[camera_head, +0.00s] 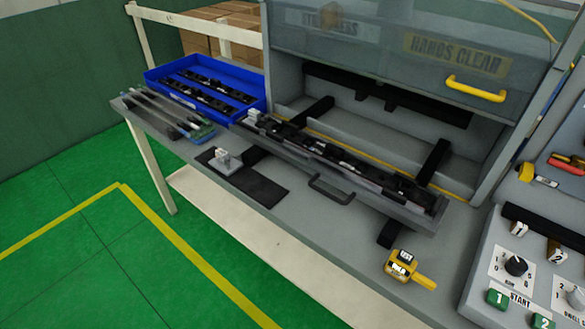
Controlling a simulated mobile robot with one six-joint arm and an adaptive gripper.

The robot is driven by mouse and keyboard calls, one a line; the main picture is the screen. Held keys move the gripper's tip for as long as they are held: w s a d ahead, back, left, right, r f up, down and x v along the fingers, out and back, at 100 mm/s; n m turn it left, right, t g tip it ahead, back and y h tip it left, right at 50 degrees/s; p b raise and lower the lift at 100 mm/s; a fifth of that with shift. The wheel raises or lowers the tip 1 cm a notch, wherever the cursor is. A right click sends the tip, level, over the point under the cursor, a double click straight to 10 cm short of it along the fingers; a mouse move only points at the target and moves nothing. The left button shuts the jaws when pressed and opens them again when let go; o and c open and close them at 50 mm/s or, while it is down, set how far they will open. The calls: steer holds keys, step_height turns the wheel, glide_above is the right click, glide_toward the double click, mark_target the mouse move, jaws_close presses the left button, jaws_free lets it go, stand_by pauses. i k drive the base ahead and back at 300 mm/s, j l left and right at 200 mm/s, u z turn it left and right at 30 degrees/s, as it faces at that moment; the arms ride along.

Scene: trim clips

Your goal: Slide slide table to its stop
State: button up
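The slide table (405,214) is a long grey tray with a dark handle (331,190) on its front side. It sits pulled out in front of the machine opening, on black rails (432,162) that run back into the machine. A long black trim part with clips (340,160) lies along it. The machine's clear guard (385,50) with a yellow handle (476,88) is raised above the opening. My gripper is not in view.
A blue bin (213,117) with black parts and a rack of thin rods (168,114) stand at the left. A black mat (252,185) and a yellow hand tool (408,268) lie on the grey bench. A control panel (520,275) with dials and green buttons is at right.

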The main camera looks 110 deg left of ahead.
mark_target(394, 206)
steer(key=j+u, duration=0.1)
steer(key=u, duration=3.35)
